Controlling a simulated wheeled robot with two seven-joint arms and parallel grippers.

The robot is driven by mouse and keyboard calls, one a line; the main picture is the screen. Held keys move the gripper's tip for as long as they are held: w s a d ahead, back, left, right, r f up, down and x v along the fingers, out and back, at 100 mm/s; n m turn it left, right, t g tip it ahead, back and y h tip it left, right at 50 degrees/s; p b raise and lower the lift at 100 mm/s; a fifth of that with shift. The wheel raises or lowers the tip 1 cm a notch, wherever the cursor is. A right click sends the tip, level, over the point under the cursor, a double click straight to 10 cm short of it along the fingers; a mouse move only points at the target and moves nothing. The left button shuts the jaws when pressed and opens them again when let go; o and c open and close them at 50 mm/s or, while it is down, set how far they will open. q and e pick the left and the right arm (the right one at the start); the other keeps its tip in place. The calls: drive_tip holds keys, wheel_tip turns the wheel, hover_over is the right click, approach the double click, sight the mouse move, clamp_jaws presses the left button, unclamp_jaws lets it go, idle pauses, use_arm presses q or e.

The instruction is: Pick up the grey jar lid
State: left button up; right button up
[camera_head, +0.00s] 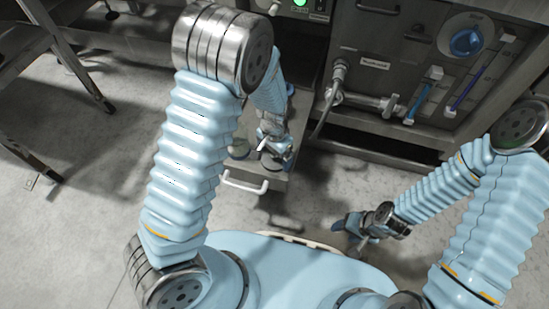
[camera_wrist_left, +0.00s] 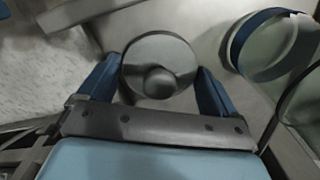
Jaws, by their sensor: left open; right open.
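The grey jar lid (camera_wrist_left: 158,52), a round disc with a round knob, lies between the two blue fingers of my left gripper (camera_wrist_left: 157,76) in the left wrist view. The fingers are open on either side of it. I cannot tell whether they touch its rim. In the head view my left gripper (camera_head: 270,152) is low over an open drawer, and the lid is not clearly visible there. My right gripper (camera_head: 354,228) is open and empty above the floor, well to the right of the drawer.
A clear jar with a blue rim (camera_wrist_left: 248,45) stands right of the lid, with another glass edge below it. The drawer has a white handle (camera_head: 245,183) at its front. A machine panel (camera_head: 375,62) with a hose stands behind. Floor in front is clear.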

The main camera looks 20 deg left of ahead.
use_arm(q)
drive_tip(key=c, duration=0.6)
drive_tip(key=shift+c, duration=0.3)
